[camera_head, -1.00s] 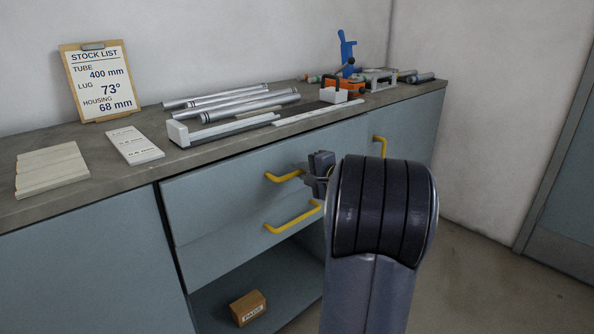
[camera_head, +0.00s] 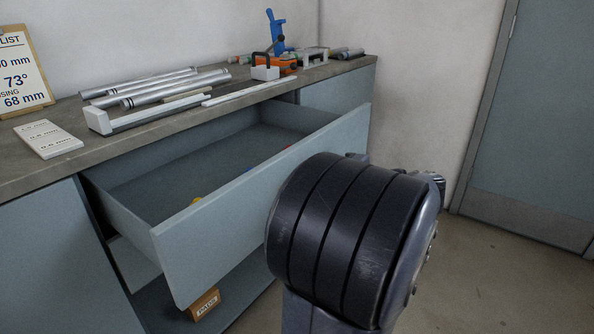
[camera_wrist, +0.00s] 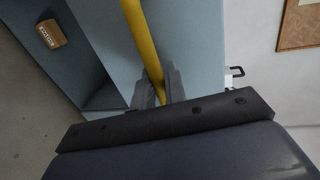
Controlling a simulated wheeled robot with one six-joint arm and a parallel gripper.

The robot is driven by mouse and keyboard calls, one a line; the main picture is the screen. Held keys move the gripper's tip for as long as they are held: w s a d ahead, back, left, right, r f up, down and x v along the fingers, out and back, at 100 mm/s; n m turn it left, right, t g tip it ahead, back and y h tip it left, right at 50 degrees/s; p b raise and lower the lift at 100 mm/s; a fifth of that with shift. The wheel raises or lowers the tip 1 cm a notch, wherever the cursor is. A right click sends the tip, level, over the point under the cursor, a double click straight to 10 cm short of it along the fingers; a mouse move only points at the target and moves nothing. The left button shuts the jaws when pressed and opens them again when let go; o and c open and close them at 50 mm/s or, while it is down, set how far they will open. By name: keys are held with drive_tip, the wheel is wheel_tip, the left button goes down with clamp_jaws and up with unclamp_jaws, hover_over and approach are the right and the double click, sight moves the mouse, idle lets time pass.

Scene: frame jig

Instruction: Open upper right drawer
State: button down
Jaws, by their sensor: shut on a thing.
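The upper drawer (camera_head: 262,205) of the grey-blue cabinet is pulled well out below the worktop. I see into it from above; small yellow, blue and red items show inside near its front panel. In the wrist view, my gripper (camera_wrist: 157,87) is shut on the yellow bar handle (camera_wrist: 141,38) of a grey-blue front. In the head view my own arm hides the gripper and the handle.
Metal tubes (camera_head: 155,87), a white-ended rail and tools lie on the worktop (camera_head: 30,165). A cardboard box (camera_head: 205,303) sits in the open space below the drawer; it also shows in the wrist view (camera_wrist: 51,34). Clear floor (camera_head: 490,270) lies at right, before a grey door (camera_head: 535,120).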

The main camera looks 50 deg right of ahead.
drive_tip(key=shift+f+v, duration=0.15)
drive_tip(key=shift+v, duration=0.6)
drive_tip(key=shift+f+v, duration=0.15)
drive_tip(key=shift+v, duration=0.55)
drive_tip(key=shift+s, duration=0.1)
drive_tip(key=c, duration=1.5)
unclamp_jaws()
drive_tip(key=p+v, duration=0.3)
drive_tip(key=v, duration=0.7)
drive_tip(key=shift+s, duration=0.4)
drive_tip(key=shift+w+d, duration=0.1)
